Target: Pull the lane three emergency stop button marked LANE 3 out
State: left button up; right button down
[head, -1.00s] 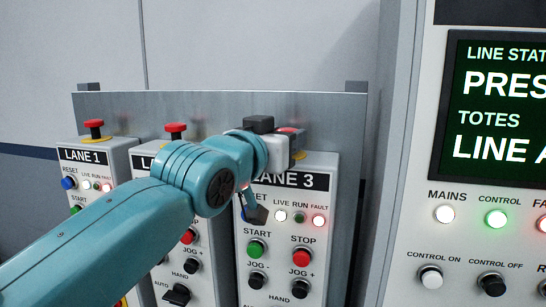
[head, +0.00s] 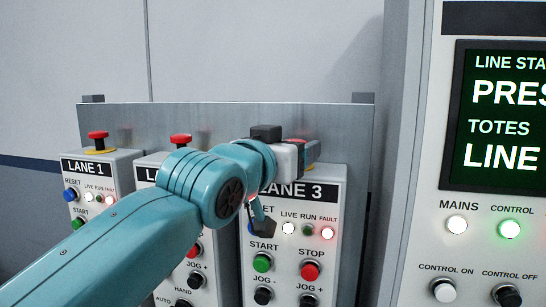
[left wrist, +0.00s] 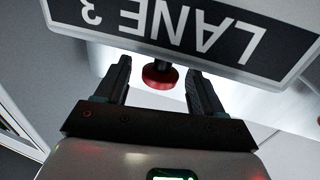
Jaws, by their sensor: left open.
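The lane three box carries a LANE 3 label (head: 305,191), partly covered by my left arm in the head view. Its red emergency stop button (left wrist: 160,77) shows clearly in the left wrist view, on a dark stem below the upside-down label. My left gripper (left wrist: 160,68) is open, with one dark finger on each side of the red button head and a visible gap on both sides. In the head view the left gripper (head: 308,151) is at the top of the lane three box and hides most of the button. My right gripper is not in view.
The red stop buttons of lane one (head: 97,136) and lane two (head: 180,140) stand on boxes to the left. A metal back plate (head: 225,117) rises behind the boxes. A tall control cabinet (head: 395,150) with a lit screen (head: 505,115) stands close on the right.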

pick_arm(q)
jog(key=b+v, duration=0.6)
jog(key=v, duration=1)
